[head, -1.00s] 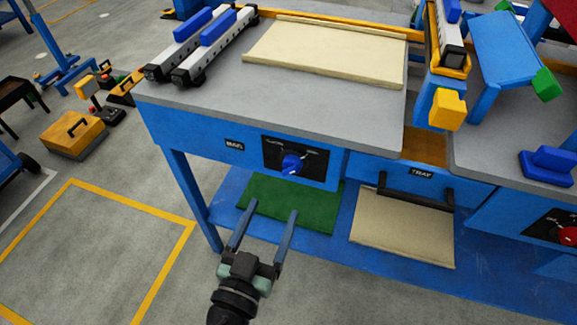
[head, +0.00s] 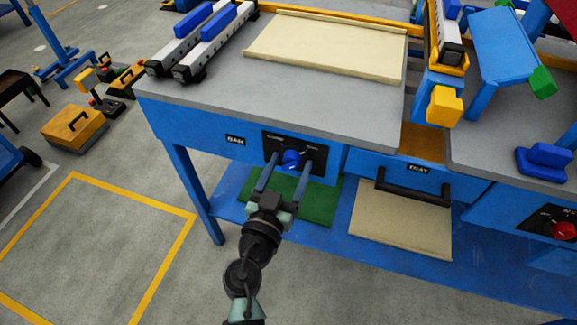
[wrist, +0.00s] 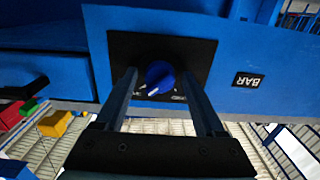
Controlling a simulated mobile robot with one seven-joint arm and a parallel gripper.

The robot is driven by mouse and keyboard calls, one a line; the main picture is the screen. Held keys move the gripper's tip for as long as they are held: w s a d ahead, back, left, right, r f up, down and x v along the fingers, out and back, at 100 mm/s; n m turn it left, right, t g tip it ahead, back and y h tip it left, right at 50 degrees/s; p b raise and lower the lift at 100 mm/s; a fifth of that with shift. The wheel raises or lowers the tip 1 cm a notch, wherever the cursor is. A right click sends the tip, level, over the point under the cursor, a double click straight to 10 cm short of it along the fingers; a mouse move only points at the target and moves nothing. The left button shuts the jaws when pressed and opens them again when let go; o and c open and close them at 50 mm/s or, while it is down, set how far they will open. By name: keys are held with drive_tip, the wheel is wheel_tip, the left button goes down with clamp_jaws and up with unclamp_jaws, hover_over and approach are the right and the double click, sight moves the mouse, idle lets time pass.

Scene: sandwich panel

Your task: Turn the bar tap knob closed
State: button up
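The blue bar tap knob (head: 291,157) sits on a black plate on the blue front panel, right of the BAR label (head: 235,140). In the wrist view the knob (wrist: 159,75) shows a pale pointer mark slanting down and left. My gripper (head: 288,162) is open, its two fingers reaching up toward the plate. In the wrist view the fingers of my gripper (wrist: 163,80) stand either side of the knob, with gaps on both sides. I cannot tell how far the fingertips are from the plate.
A tray drawer (head: 420,178) with a black handle (head: 413,192) is to the right. A red knob (head: 564,230) is at the far right. A green mat (head: 318,205) and a beige sheet (head: 402,225) lie on the lower shelf. The grey worktop (head: 220,100) is above.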

clamp_jaws()
drive_tip(key=shift+n, duration=0.3)
drive_tip(key=n+b, duration=0.1)
drive_tip(key=n, duration=0.2)
drive_tip(key=shift+n+b, duration=0.3)
drive_tip(key=shift+b, duration=0.05)
drive_tip(key=n, duration=0.4)
drive_tip(key=shift+n, duration=0.3)
drive_tip(key=n, duration=0.4)
drive_tip(key=shift+r+n, duration=0.1)
drive_tip(key=shift+n, duration=0.2)
drive_tip(key=shift+n+p, duration=0.5)
drive_tip(key=shift+n, duration=1.7)
